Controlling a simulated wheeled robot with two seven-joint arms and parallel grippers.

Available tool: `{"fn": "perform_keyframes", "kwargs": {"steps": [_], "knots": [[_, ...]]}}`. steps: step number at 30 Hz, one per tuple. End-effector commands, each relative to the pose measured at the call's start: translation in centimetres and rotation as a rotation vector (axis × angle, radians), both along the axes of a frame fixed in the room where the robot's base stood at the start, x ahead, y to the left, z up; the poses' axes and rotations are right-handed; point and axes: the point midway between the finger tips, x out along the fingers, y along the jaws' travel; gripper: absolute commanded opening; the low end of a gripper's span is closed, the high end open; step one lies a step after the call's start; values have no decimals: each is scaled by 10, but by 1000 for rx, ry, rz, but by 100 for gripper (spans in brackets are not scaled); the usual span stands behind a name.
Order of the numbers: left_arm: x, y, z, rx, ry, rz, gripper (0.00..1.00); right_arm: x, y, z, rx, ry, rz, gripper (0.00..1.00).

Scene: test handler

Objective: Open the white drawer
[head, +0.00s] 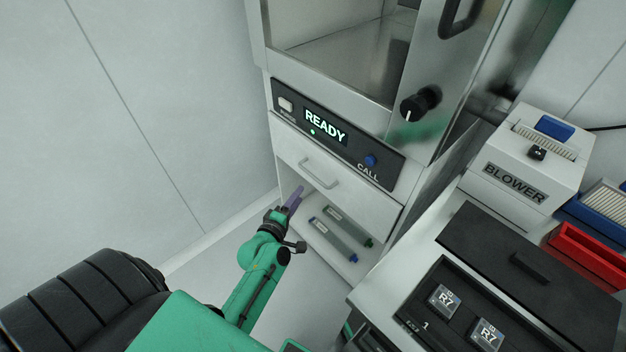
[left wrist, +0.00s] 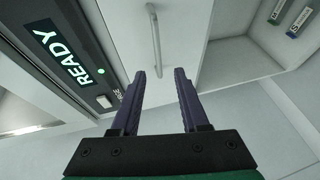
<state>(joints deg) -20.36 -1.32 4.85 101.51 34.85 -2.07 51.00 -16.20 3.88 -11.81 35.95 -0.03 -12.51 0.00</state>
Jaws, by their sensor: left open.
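The white drawer (head: 350,190) is in the cabinet below the READY panel, and its front looks flush with the cabinet. It has a thin bar handle (head: 320,174). My left gripper (head: 295,196) is in front of the cabinet, lower left of the handle. In the left wrist view, the two purple fingers of my left gripper (left wrist: 160,74) are apart with nothing between them. The handle (left wrist: 155,42) shows just beyond the fingertips, roughly in line with the gap, on the white drawer front (left wrist: 185,35). My right gripper is not in view.
The control panel (head: 370,155) with READY display is above the drawer. A worktable at right carries a blower box (head: 525,165), a black case (head: 470,295) and a red bin (head: 585,255). A wall is at left.

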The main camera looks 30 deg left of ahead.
Motion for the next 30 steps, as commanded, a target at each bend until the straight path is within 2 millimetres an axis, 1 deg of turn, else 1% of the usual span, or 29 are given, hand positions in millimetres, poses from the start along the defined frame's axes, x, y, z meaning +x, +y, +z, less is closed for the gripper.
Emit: {"fn": "perform_keyframes", "kwargs": {"steps": [1, 4, 6, 9, 12, 16, 23, 27, 30], "knots": [[14, 0, -3, -1, -3, 0, 45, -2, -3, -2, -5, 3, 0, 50], [41, 2, -9, 1, -2, -1, 45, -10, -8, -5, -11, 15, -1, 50], [60, 3, -12, 2, -2, -1, 45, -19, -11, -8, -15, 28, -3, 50], [84, 5, -18, 3, 0, -2, 45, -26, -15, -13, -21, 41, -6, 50], [102, 6, -23, 4, 1, -3, 45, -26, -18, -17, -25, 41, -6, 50], [112, 6, -24, 4, 4, -3, 45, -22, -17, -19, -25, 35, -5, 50], [113, 6, -24, 4, 4, -3, 45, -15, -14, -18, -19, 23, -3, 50], [113, 6, -24, 4, 4, -3, 0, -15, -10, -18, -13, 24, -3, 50], [113, 6, -24, 4, 4, -3, 0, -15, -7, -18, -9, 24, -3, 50]]}}
